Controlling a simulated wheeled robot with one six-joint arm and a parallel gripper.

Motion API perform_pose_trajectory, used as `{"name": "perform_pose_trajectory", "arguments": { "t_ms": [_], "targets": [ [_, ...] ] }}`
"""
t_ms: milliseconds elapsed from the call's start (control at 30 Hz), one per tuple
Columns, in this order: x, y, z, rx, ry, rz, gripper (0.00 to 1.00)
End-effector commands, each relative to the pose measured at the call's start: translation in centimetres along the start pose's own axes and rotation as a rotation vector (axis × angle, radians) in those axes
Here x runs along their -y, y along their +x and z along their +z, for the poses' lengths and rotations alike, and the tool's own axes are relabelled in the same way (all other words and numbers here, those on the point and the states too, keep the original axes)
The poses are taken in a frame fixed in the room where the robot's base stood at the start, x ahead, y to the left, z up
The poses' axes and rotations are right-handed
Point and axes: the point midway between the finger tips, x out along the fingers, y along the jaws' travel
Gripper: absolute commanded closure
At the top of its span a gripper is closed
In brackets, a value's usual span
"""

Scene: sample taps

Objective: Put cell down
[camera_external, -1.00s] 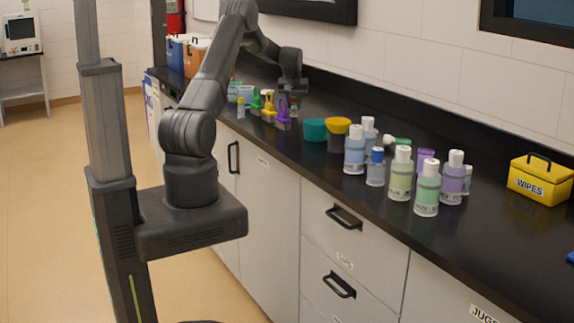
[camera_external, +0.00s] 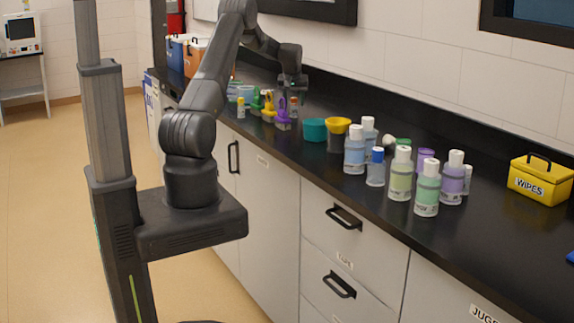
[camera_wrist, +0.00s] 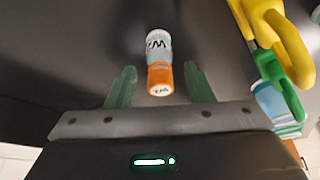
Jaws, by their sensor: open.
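The cell (camera_wrist: 158,48) appears to be the small pale cylinder with dark lettering and an orange end. My gripper, also in the wrist view (camera_wrist: 160,82), is open with two green fingers apart. No finger touches the cell that I can see.
Purple, yellow and green clamp-like tools (camera_external: 268,105) stand close beside the cell. A teal bowl (camera_external: 314,130), a yellow funnel (camera_external: 337,126) and several bottles (camera_external: 402,174) stand nearer along the counter. A wall runs behind.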

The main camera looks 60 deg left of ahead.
Motion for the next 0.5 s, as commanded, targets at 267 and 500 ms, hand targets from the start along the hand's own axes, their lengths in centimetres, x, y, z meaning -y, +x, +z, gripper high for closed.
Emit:
{"name": "perform_pose_trajectory", "arguments": {
  "t_ms": [267,500],
  "targets": [
    [-0.1,-5.6,0.0,-0.003,0.000,0.001,0.52],
    [0.0,-9.3,0.0,-0.001,0.000,0.000,0.52]
  ]
}}
